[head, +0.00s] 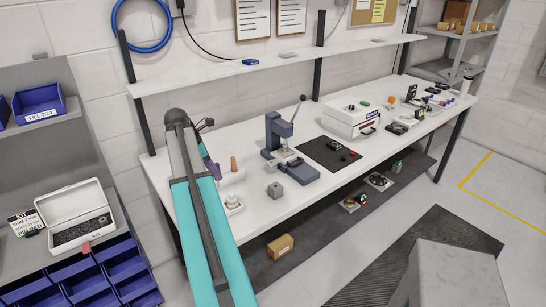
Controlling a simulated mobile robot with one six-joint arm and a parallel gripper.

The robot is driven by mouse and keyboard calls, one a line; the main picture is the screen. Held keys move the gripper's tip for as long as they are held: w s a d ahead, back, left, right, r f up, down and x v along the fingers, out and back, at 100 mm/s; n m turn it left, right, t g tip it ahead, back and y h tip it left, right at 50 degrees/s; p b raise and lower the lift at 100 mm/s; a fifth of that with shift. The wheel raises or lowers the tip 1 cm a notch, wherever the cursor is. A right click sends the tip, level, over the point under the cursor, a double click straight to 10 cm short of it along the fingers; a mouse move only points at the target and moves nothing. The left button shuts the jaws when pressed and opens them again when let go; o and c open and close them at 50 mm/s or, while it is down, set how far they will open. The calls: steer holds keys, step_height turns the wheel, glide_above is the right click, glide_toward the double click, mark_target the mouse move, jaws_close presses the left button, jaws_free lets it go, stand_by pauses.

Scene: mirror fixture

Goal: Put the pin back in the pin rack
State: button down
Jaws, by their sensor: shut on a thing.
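My gripper (214,168) is low over the left part of the white bench, small and partly hidden behind my turquoise arm. It is shut on what seems to be the pin, which is too small and covered to make out. Just right of it, an orange-brown upright piece (234,164) stands at a pale low block (231,179). I cannot tell for certain whether this block is the pin rack. A white round piece (233,204) sits nearer the bench's front edge.
A blue-grey lever press (279,135) and a small grey block (275,190) stand right of my gripper. Beyond are a black mat (318,150) and a white box (350,121). A shelf (270,65) runs above the bench (185,218). Blue bins (75,275) are at left.

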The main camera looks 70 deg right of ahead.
steer(key=s+d+r+p, duration=0.1)
steer(key=s+d, duration=0.4)
steer(key=s, duration=0.4)
steer(key=s+d+r+p, duration=0.1)
steer(key=s+d+r, duration=0.1)
steer(key=s+d, duration=0.4)
steer(key=s, duration=0.3)
steer(key=shift+s+d+m, duration=0.25)
steer(key=shift+s+m, duration=0.05)
steer(key=shift+r, duration=0.1)
steer(key=shift+r+p, duration=0.1)
steer(key=shift+p, duration=0.5)
steer(key=shift+f+b, duration=0.55)
steer(key=shift+f, duration=2.25)
steer(key=shift+p, duration=0.9)
steer(key=shift+f+b, duration=0.45)
steer(key=shift+f, duration=1.05)
